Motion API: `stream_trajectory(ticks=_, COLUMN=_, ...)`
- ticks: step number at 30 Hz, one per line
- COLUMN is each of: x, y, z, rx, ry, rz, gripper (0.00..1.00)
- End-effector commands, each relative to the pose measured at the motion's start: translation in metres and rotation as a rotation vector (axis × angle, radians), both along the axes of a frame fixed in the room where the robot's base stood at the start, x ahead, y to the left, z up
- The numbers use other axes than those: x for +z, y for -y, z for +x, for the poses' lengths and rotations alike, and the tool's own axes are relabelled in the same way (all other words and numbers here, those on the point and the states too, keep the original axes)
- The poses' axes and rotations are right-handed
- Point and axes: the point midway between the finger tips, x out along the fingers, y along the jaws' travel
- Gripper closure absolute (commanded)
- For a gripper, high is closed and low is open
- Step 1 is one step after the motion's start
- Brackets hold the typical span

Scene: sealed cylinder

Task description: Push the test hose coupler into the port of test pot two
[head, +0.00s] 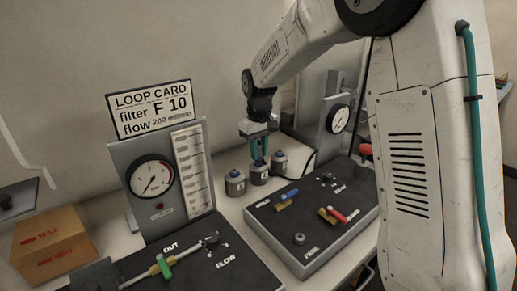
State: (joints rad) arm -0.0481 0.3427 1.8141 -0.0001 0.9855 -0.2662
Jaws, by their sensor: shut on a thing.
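Three small grey pots stand in a row on the bench: a front-left pot (235,184), a middle pot (259,175) and a back-right pot (279,163). Their number marks are too small to read, so I cannot tell by label which is pot two. My gripper (259,158) points down with its teal fingers right above the middle pot. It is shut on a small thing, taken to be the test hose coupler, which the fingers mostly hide. I cannot tell whether it touches the port. A dark hose (313,163) curves on the bench right of the pots.
A gauge panel (158,180) with a loop card (151,112) stands left of the pots. A dark valve box (315,220) with blue and red handles lies in front right. A second gauge (338,119) stands behind. A cardboard box (50,245) is far left.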

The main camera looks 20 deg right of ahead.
Motion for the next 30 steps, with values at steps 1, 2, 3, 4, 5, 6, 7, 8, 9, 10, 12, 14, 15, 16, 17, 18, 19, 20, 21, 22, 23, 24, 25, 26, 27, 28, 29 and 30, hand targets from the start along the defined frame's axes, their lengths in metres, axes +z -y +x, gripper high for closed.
stream_trajectory(ticks=1, x=-0.001, y=0.000, z=0.000, rx=0.000, ry=0.000, rz=0.000, gripper=1.00)
stream_trajectory(ticks=2, x=-0.002, y=0.000, z=0.000, rx=0.000, ry=0.000, rz=0.000, gripper=1.00)
stream_trajectory(ticks=3, x=-0.002, y=0.000, z=0.000, rx=0.000, ry=0.000, rz=0.000, gripper=1.00)
stream_trajectory(ticks=4, x=-0.003, y=0.000, z=0.000, rx=0.000, ry=0.000, rz=0.000, gripper=1.00)
stream_trajectory(ticks=5, x=-0.004, y=0.000, z=0.000, rx=0.000, ry=0.000, rz=0.000, gripper=1.00)
stream_trajectory(ticks=6, x=-0.005, y=0.000, z=0.000, rx=0.000, ry=0.001, rz=0.000, gripper=1.00)
stream_trajectory(ticks=7, x=-0.005, y=0.000, z=0.000, rx=0.000, ry=0.001, rz=0.000, gripper=1.00)
stream_trajectory(ticks=8, x=-0.006, y=0.000, z=0.000, rx=0.000, ry=0.001, rz=0.000, gripper=1.00)
stream_trajectory(ticks=9, x=-0.006, y=0.000, z=0.000, rx=0.000, ry=0.001, rz=0.000, gripper=1.00)
stream_trajectory(ticks=10, x=-0.007, y=0.000, z=0.000, rx=0.000, ry=0.001, rz=0.000, gripper=1.00)
stream_trajectory(ticks=12, x=-0.007, y=0.000, z=0.000, rx=0.000, ry=0.001, rz=0.000, gripper=0.59)
stream_trajectory(ticks=14, x=-0.007, y=0.000, z=0.000, rx=0.000, ry=0.001, rz=0.000, gripper=0.50)
stream_trajectory(ticks=15, x=-0.007, y=0.000, z=0.000, rx=0.000, ry=0.001, rz=0.000, gripper=0.50)
stream_trajectory(ticks=16, x=-0.007, y=0.000, z=0.000, rx=0.000, ry=0.001, rz=0.000, gripper=0.50)
stream_trajectory(ticks=17, x=-0.007, y=0.000, z=0.000, rx=0.000, ry=0.001, rz=0.000, gripper=0.50)
stream_trajectory(ticks=18, x=-0.007, y=0.000, z=0.000, rx=0.000, ry=0.001, rz=0.000, gripper=0.50)
stream_trajectory(ticks=19, x=-0.007, y=0.000, z=0.000, rx=0.000, ry=0.001, rz=0.000, gripper=0.50)
stream_trajectory(ticks=20, x=-0.007, y=0.000, z=0.000, rx=0.000, ry=0.001, rz=0.000, gripper=0.50)
stream_trajectory(ticks=21, x=-0.006, y=0.000, z=0.000, rx=0.000, ry=0.001, rz=0.000, gripper=0.50)
stream_trajectory(ticks=22, x=-0.005, y=0.000, z=0.000, rx=0.000, ry=0.001, rz=0.000, gripper=0.50)
stream_trajectory(ticks=23, x=-0.004, y=0.000, z=0.000, rx=0.000, ry=0.001, rz=0.000, gripper=0.50)
stream_trajectory(ticks=24, x=-0.001, y=0.000, z=0.000, rx=0.000, ry=0.002, rz=0.001, gripper=0.50)
stream_trajectory(ticks=25, x=0.003, y=0.000, z=0.000, rx=0.000, ry=0.002, rz=0.000, gripper=0.50)
stream_trajectory(ticks=26, x=0.007, y=0.000, z=0.001, rx=0.000, ry=0.003, rz=0.000, gripper=0.50)
stream_trajectory(ticks=27, x=0.014, y=0.000, z=0.001, rx=0.000, ry=0.005, rz=0.001, gripper=0.50)
stream_trajectory(ticks=28, x=0.019, y=0.000, z=0.001, rx=0.000, ry=0.005, rz=0.001, gripper=0.50)
stream_trajectory(ticks=29, x=0.025, y=0.000, z=0.001, rx=0.000, ry=0.005, rz=0.001, gripper=0.50)
stream_trajectory(ticks=30, x=0.032, y=0.000, z=0.001, rx=0.000, ry=0.004, rz=0.000, gripper=0.50)
